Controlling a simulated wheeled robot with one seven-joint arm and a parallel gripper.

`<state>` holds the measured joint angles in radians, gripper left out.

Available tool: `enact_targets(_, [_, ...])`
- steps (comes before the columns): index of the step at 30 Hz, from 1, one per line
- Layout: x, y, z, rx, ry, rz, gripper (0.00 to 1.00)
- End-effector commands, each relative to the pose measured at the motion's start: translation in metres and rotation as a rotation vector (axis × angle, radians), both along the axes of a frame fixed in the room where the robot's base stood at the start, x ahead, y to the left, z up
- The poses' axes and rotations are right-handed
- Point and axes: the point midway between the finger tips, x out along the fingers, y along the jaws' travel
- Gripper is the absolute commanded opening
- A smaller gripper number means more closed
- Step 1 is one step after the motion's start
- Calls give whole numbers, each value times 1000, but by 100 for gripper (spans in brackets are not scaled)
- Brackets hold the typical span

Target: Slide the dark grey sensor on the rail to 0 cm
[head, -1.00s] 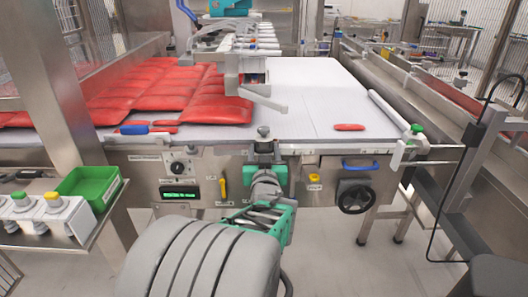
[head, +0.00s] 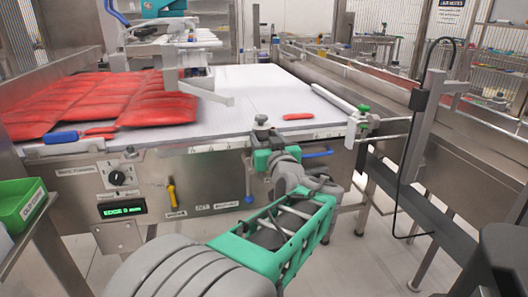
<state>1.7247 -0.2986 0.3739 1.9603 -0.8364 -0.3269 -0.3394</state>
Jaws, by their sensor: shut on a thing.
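The sensor (head: 261,121), a small grey block with a round knob on top, sits on the rail (head: 222,145) along the front edge of the white conveyor table. The rail carries small scale marks, too small to read. My gripper (head: 266,152), with green and grey parts, reaches up from below and is shut on the sensor. Its fingertips and the sensor's lower part are largely hidden by the gripper's own body. The sensor stands to the left of the loose red piece.
A red piece (head: 298,116) lies on the white belt (head: 258,92). Red packs (head: 95,104) cover its left side. A white bracket with a green knob (head: 363,110) stands at the right corner. A blue handle (head: 318,154) is under the edge. A cabled post (head: 419,125) stands right.

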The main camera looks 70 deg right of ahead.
Motion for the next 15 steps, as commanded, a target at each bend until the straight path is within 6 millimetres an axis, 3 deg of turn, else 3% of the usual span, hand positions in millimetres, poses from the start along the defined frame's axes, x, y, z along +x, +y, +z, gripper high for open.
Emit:
enact_targets(10, [-1, -1, -1, 4, 2, 6, 0])
enact_targets(11, [-1, -1, -1, 4, 2, 4, 55])
enact_targets(15, [-1, -1, -1, 4, 2, 4, 63])
